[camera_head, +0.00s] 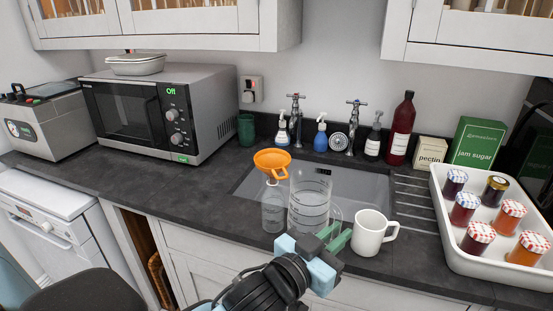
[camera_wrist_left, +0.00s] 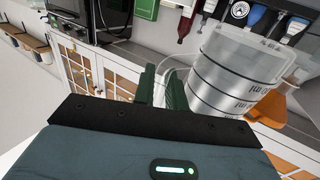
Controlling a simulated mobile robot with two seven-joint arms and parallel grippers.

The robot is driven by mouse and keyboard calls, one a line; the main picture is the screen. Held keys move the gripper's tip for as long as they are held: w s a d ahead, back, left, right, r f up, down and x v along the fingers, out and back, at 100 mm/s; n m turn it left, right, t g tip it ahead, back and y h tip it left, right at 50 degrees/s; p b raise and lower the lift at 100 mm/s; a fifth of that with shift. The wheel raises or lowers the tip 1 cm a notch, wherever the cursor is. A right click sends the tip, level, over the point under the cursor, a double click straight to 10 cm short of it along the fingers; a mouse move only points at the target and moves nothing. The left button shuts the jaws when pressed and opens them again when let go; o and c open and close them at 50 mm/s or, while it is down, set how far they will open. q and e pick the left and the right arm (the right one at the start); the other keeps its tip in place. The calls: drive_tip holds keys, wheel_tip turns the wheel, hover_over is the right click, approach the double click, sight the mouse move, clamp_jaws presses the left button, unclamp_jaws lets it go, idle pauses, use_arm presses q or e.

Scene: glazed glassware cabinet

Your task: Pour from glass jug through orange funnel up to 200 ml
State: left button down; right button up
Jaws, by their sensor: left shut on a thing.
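The clear glass jug (camera_head: 310,205) with measuring marks stands upright or nearly so in the head view, in front of the sink. My left gripper (camera_head: 338,238) is at its right side, its green fingers shut on the jug's handle. The wrist view shows the jug (camera_wrist_left: 228,78) close to the fingers (camera_wrist_left: 162,88); the handle is partly hidden. The orange funnel (camera_head: 271,160) sits in the neck of a clear bottle (camera_head: 273,210) just left of the jug. The funnel shows partly behind the jug in the wrist view (camera_wrist_left: 268,111). My right gripper is not in view.
A white mug (camera_head: 370,233) stands close to the right of my left gripper. A white tray (camera_head: 455,250) with several jam jars is further right. The sink (camera_head: 258,188) and taps lie behind. The dark counter (camera_head: 190,190) is clear on the left, before the microwave (camera_head: 160,108).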

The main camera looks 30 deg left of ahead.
use_arm(q)
drive_tip(key=shift+w+d+r, duration=0.1)
drive_tip(key=shift+d+r, duration=0.15)
drive_tip(key=shift+a, duration=0.1)
